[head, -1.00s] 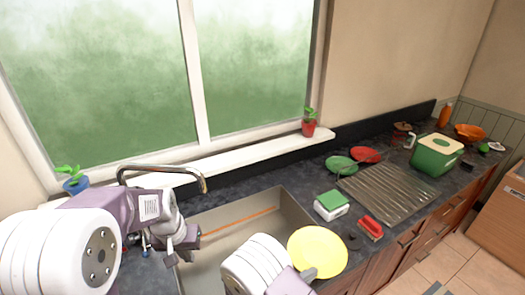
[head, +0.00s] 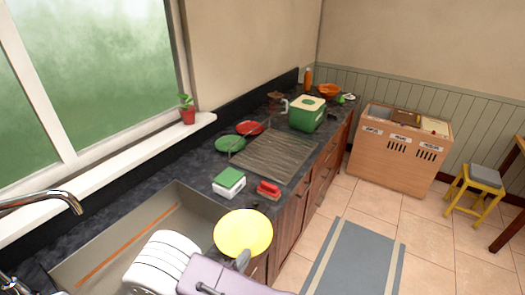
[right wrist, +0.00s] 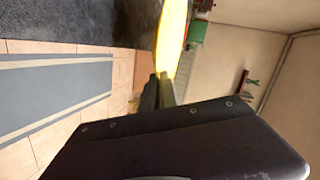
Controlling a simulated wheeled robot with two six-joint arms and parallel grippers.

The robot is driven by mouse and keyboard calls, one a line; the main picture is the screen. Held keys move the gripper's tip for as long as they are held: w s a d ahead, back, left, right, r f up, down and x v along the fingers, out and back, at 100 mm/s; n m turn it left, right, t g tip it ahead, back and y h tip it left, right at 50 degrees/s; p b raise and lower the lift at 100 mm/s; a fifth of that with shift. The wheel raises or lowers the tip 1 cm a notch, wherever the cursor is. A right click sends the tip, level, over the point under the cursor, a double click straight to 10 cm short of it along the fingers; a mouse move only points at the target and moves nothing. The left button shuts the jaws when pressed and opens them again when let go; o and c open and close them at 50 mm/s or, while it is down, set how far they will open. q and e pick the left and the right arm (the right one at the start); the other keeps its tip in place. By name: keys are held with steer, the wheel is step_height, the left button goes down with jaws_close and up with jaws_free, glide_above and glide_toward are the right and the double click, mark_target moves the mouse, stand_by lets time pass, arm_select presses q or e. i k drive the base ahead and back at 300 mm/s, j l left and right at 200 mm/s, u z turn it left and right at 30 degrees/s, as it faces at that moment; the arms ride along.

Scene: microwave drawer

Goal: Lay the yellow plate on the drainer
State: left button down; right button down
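The yellow plate (head: 243,233) is held over the front edge of the counter, beside the sink. My right gripper (head: 242,260) is shut on its near rim. In the right wrist view the plate (right wrist: 172,38) shows edge-on between the fingers (right wrist: 160,88). The drainer (head: 275,158) is a ribbed metal rack on the counter, beyond the plate and to its right. Its ribbed surface looks bare. A green plate (head: 230,144) and a red plate (head: 250,128) are at its left edge. My left gripper is not in view.
A green-lidded white box (head: 229,182) and a red brush-like item (head: 268,189) lie between the yellow plate and the drainer. A green bin (head: 307,113) stands past the drainer. The sink (head: 150,225) is at left. Open floor with a grey mat (head: 355,260) is at right.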

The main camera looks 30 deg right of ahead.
mark_target(277, 152)
steer(key=l+u, duration=0.15)
steer(key=l, duration=0.5)
steer(key=l+u, duration=0.1)
steer(key=l, duration=0.55)
steer(key=k+l+u, duration=0.15)
steer(key=l, duration=0.5)
steer(key=l+u, duration=0.1)
steer(key=l, duration=0.55)
steer(key=l+u, duration=0.2)
steer(key=l, duration=1.05)
steer(key=l+u, duration=0.25)
steer(key=l, duration=1)
steer(key=k, duration=0.05)
